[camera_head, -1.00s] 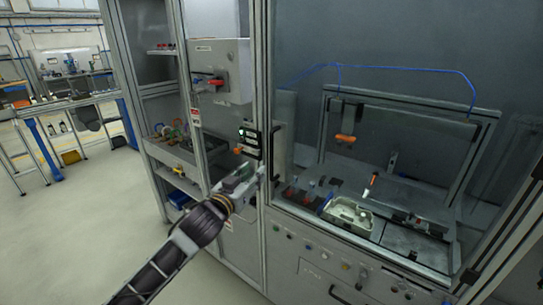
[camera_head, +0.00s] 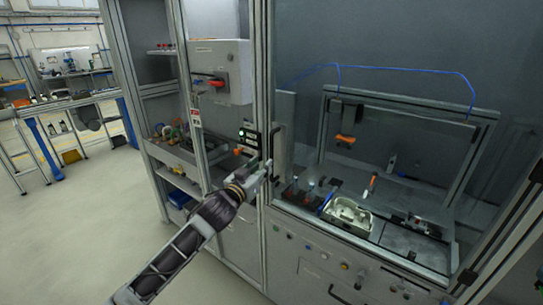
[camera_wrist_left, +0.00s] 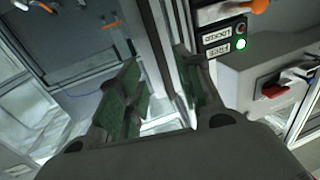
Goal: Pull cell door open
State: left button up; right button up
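The cell door (camera_head: 385,45) is a large clear panel in a grey frame, and it looks closed. Its dark upright handle (camera_head: 276,145) is on the door's left edge. My left gripper (camera_head: 264,170) is at the lower part of this handle. In the left wrist view, the fingers of my left gripper (camera_wrist_left: 160,100) stand apart, with green inner pads. Upright bars of the door edge run behind and between the fingers. I cannot tell whether the pads touch the handle. My right gripper is not in view.
A small button panel with a green light (camera_head: 242,133) is left of the handle. A grey switch box with a red handle (camera_head: 219,72) is above it. Behind the door are a grey tray (camera_head: 347,216) and an orange-tipped tool. The floor at left is clear.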

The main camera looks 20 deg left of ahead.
aim_at(271, 157)
pick_arm(q)
jog(key=shift+w+d+p, duration=0.15)
jog(key=shift+w+p, duration=0.05)
jog(key=shift+w, duration=0.7)
jog(key=shift+w+d+p, duration=0.15)
jog(key=shift+w, duration=0.75)
jog(key=shift+w+d+p, duration=0.2)
jog(key=shift+w+p, duration=0.05)
jog(key=shift+w, duration=1)
jog(key=shift+w+d+p, duration=0.15)
jog(key=shift+w+p, duration=0.05)
jog(key=shift+w, duration=1)
grip_shut()
